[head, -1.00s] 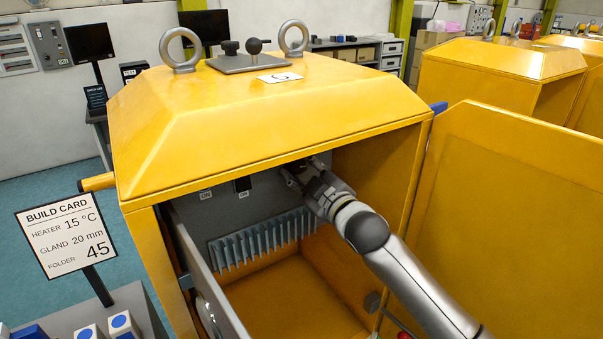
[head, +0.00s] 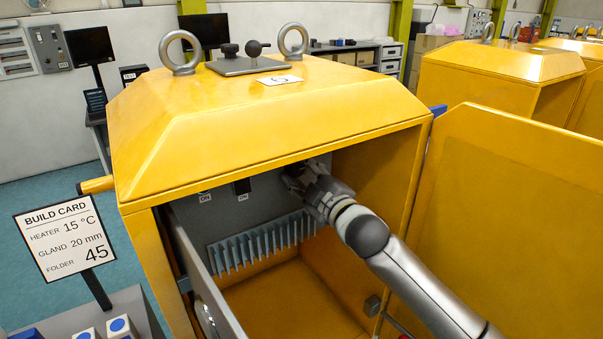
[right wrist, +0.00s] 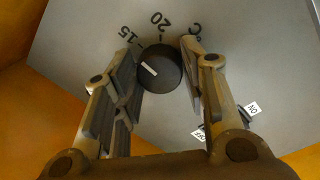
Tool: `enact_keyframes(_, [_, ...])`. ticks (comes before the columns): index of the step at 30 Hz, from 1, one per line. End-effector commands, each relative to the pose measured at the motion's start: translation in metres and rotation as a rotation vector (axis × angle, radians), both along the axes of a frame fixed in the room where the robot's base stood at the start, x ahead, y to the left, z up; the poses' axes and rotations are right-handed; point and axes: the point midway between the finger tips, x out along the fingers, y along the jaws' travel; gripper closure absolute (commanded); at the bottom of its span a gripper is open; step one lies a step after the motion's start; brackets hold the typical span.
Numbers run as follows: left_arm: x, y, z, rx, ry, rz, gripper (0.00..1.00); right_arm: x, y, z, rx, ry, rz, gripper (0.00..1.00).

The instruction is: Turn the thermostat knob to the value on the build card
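The build card (head: 65,238) at the left in the head view reads heater 15 °C, gland 20 mm, folder 45. The round dark thermostat knob (right wrist: 161,75) shows in the right wrist view on a grey panel, with 15 and 20 printed around it. Its white mark points up and left, roughly toward the 15. My right gripper (right wrist: 162,66) has one finger on each side of the knob, the pads seeming to touch it. In the head view my right gripper (head: 297,178) reaches inside the yellow cabinet and hides the knob. My left gripper is out of view.
The yellow cabinet (head: 260,125) has its door (head: 510,200) swung open at the right. A grey panel (head: 205,280) stands at the opening's left. The cabinet floor is clear.

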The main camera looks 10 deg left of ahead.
Motion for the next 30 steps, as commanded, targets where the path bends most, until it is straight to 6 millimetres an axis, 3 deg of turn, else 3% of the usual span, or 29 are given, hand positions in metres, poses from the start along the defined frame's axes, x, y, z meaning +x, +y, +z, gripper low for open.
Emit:
enact_keyframes(4, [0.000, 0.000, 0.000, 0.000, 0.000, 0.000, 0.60, 0.000, 0.000, 0.000, 0.001, 0.001, 0.000, 0.41])
enact_keyframes(17, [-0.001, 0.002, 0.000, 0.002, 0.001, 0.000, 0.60, -0.005, -0.005, 0.000, 0.001, 0.000, -0.001, 0.41])
enact_keyframes(30, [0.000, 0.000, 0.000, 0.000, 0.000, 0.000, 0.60, -0.054, -0.051, -0.004, 0.000, 0.001, -0.001, 0.41])
